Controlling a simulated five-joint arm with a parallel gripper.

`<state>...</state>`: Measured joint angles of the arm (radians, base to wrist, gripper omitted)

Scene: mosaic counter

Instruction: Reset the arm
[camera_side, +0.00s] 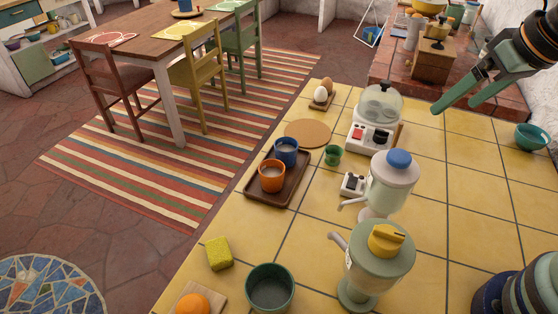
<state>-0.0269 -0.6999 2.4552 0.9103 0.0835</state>
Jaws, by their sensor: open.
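My gripper (452,104) is at the upper right of the side view, with dark green fingers. The fingers are spread apart with nothing between them. It hangs in the air above the far right part of the yellow tiled counter (455,190), apart from the objects there. My arm enters from the right edge of the picture.
Nearest below stand a white appliance with a clear dome (380,103) and a green bowl (531,137). A wooden grinder (432,62) stands behind. Two dispensers (372,262) (391,180), a brown tray (292,187) with cups, and a sponge (219,253) stand nearer. The right middle counter is clear.

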